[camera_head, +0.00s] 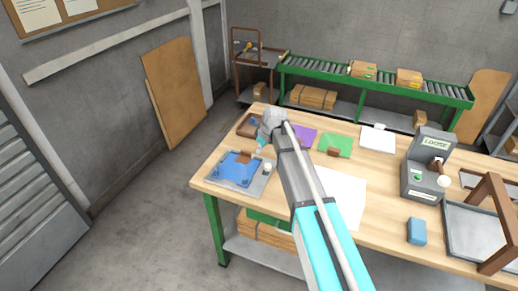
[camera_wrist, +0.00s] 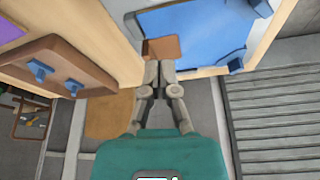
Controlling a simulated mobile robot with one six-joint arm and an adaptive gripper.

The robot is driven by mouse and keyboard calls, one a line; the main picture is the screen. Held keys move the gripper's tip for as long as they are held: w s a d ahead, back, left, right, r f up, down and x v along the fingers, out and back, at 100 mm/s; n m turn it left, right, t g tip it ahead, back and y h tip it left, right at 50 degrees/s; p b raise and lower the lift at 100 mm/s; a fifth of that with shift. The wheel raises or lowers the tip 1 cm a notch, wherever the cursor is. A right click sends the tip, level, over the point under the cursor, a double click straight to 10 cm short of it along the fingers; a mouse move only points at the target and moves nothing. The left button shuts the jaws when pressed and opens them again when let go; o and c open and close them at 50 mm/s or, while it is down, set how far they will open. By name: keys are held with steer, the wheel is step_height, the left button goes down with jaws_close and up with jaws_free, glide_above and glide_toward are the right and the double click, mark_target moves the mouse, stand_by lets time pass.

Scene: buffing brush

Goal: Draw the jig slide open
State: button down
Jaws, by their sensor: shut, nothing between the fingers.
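The jig (camera_head: 262,186) sits on the near left corner of the workbench. It has a blue plate (camera_head: 233,172) on a pale base and a small brown block (camera_head: 243,156) at the plate's far edge. In the wrist view the blue plate (camera_wrist: 200,32) fills the upper right, with the brown block (camera_wrist: 162,48) at its left edge. My gripper (camera_head: 260,147) is low over the jig beside the brown block. In the wrist view its fingertips (camera_wrist: 160,66) are together, empty, right at the block's lower edge; I cannot tell whether they touch it.
A brown wooden holder with blue pegs (camera_wrist: 55,68) lies close by on the bench. Purple (camera_head: 304,136) and green (camera_head: 335,145) pieces lie farther right. A grey machine marked LOOSE (camera_head: 420,172) and a blue block (camera_head: 416,231) stand on the right.

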steer(key=shift+p+v, duration=1.4)
steer(key=shift+v, duration=0.4)
steer(key=shift+s, duration=0.1)
steer(key=s+d+m+g+h, duration=0.1)
steer(key=s+d+m, duration=0.4)
steer(key=s+d, duration=0.4)
steer(key=s+d+f+m+g+h, duration=0.1)
steer(key=s+d+m+h, duration=0.1)
steer(key=s+d+m, duration=0.4)
steer(key=s+d, duration=0.4)
steer(key=s, duration=0.6)
steer(key=shift+w+d, duration=0.1)
